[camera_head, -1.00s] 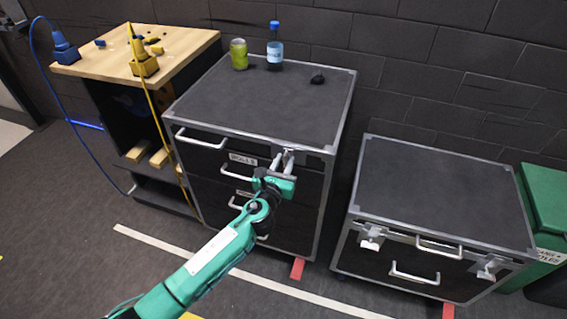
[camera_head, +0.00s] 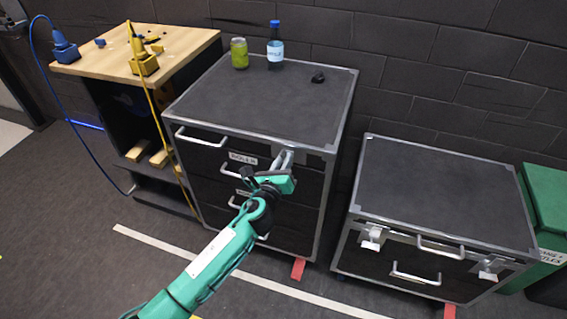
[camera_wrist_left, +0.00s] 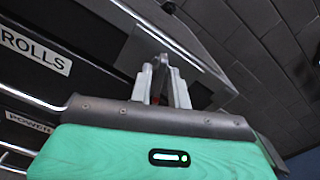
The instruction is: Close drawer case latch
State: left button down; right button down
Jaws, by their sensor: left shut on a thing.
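The drawer case (camera_head: 262,105) stands in the middle of the head view, black with silver edges and several drawers. My left gripper (camera_head: 283,160) is at the upper right of its front, just under the top edge. It is shut on the drawer case latch, which is mostly hidden by the fingers. In the left wrist view the gripper's grey fingers (camera_wrist_left: 165,85) are close together at the case's metal edge, with a small metal latch part (camera_wrist_left: 163,60) at their tips. My right gripper is not in view.
A green can (camera_head: 239,54), a blue-capped bottle (camera_head: 275,50) and a small black object (camera_head: 318,77) stand on the case. A wooden-topped bench (camera_head: 100,60) is at left. A lower case (camera_head: 440,190) with two latches is at right, beside a green bin (camera_head: 545,205).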

pick_arm(q)
jog(key=n, duration=0.4)
jog(key=n+b, duration=0.1)
jog(key=n, duration=0.7)
jog(key=shift+a+f+n, duration=0.2)
jog(key=shift+f+n, duration=0.2)
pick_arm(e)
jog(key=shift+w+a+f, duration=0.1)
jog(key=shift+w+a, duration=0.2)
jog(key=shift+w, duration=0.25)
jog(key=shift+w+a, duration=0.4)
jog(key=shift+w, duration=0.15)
